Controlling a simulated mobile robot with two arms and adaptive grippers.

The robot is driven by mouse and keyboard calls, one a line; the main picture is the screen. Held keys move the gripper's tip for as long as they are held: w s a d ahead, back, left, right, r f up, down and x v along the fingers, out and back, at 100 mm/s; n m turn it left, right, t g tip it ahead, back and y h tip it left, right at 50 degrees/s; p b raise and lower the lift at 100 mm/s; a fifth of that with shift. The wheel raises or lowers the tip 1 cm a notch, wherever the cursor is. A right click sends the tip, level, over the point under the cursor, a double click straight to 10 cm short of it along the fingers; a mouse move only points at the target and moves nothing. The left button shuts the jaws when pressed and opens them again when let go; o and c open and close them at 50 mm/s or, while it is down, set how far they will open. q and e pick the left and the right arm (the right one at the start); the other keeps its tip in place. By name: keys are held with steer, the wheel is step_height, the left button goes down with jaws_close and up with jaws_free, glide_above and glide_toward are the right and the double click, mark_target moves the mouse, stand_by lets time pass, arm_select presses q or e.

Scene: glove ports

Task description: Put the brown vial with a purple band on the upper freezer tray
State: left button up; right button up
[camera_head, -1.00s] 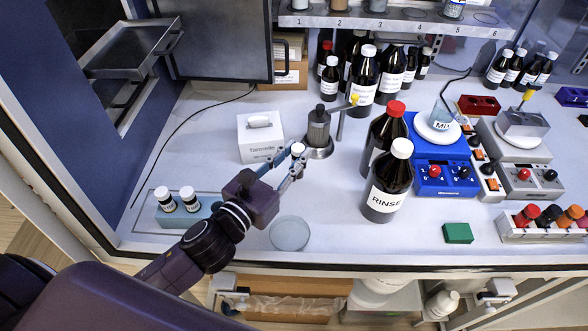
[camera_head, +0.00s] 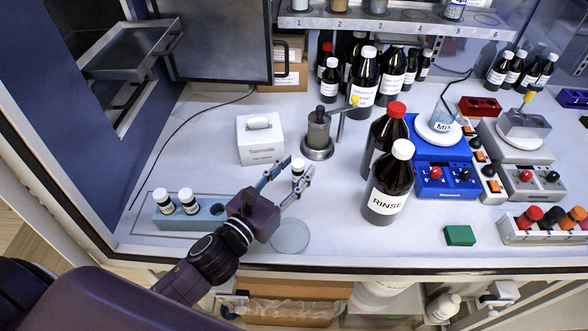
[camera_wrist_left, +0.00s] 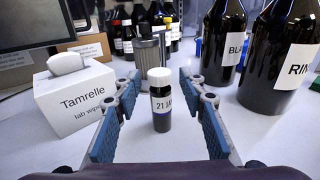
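The vial (camera_head: 298,168) has a white cap and dark body. In the left wrist view the vial (camera_wrist_left: 160,103) stands upright, with a white label reading "21 JA…" and a bluish-purple band below the print. My left gripper (camera_head: 297,168) is open, with one finger on each side of the vial; in the left wrist view clear gaps show between the vial and the open finger pads (camera_wrist_left: 160,125). The vial appears to rest on the bench. The upper freezer tray (camera_head: 130,52) is at the upper left in the open freezer. My right gripper is not in view.
A blue-grey rack (camera_head: 196,217) holds two white-capped vials and shows an empty hole. A Tamrelle wipes box (camera_head: 261,141), metal grinder (camera_head: 318,135) and RINSE bottle (camera_head: 388,185) surround the gripper. A glass dish (camera_head: 290,236) lies in front. The freezer door (camera_head: 222,40) stands open.

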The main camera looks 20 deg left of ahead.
arm_select(q)
steer(key=shift+r, duration=0.1)
steer(key=shift+s, duration=0.1)
steer(key=b+v, duration=0.3)
steer(key=v, duration=0.7)
steer(key=shift+b+v, duration=0.55)
steer(key=shift+v, duration=0.4)
